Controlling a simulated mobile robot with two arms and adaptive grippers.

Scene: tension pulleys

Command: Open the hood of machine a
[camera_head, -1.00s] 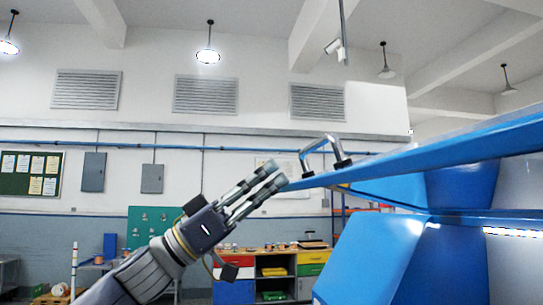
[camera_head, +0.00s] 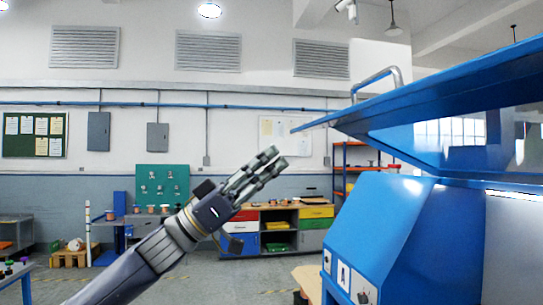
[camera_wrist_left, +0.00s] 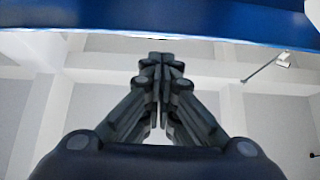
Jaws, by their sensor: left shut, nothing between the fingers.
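The blue hood (camera_head: 440,88) of the machine stands raised, tilted upward to the right, over an open gap above the blue machine body (camera_head: 375,225). In the left wrist view, the shut fingers (camera_wrist_left: 160,62) point toward a blue edge of the hood (camera_wrist_left: 160,22). My right gripper is out of view.
Low cabinets with coloured drawers (camera_head: 275,228) stand by the back wall, with a green pegboard (camera_head: 162,188) to their left. An orange shelf (camera_head: 350,160) stands behind the machine. A blue table (camera_head: 16,275) is at lower left. The floor between is mostly clear.

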